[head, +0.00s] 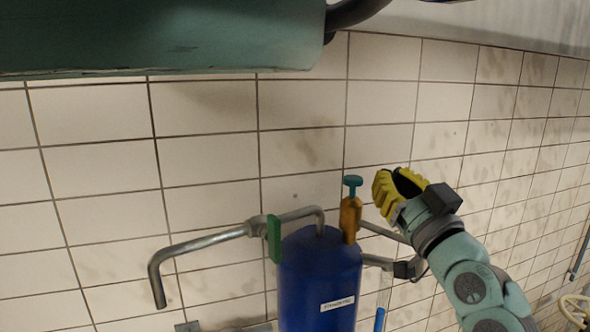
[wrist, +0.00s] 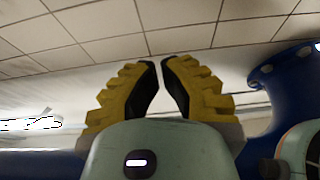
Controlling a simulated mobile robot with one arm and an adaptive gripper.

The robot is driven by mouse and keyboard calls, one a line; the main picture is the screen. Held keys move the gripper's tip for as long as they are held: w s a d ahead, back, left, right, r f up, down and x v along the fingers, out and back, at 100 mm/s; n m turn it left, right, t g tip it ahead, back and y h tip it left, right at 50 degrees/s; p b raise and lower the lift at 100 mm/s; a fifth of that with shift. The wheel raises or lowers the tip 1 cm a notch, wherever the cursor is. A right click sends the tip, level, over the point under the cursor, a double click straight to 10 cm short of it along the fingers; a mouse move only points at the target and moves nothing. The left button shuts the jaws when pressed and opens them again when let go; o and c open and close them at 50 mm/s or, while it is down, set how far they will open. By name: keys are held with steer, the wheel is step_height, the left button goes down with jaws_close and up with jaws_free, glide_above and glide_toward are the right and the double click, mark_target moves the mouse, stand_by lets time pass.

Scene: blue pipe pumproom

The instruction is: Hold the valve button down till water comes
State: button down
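A teal push button (head: 353,181) sits on top of a brass valve body (head: 350,216) in the head view. The valve stands at the upper right of a blue cylinder (head: 320,275) with a small white label. A bent grey spout pipe (head: 195,243) runs left from the cylinder past a green handle (head: 274,238), its end pointing down. No water shows at the spout. My gripper (head: 382,186) is just right of the button, apparently apart from it. In the wrist view its yellow fingertips (wrist: 160,62) nearly meet, with a thin empty gap. The button is not visible there.
A white tiled wall (head: 200,110) stands behind the cylinder. A large green body (head: 160,35) hangs across the upper left. Grey pipes (head: 380,260) leave the cylinder's right side below my gripper. A thick blue pipe (wrist: 290,75) shows at the right in the wrist view.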

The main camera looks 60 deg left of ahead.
mark_target(361, 180)
steer(key=a, duration=0.2)
steer(key=w+a+p, duration=0.1)
steer(key=a, duration=0.2)
steer(key=w+a, duration=0.1)
steer(key=a, duration=0.2)
steer(key=shift+w+a+r+p, duration=0.15)
steer(key=shift+a+r+p, duration=0.1)
steer(key=shift+r+p, duration=0.15)
steer(key=shift+f, duration=0.75)
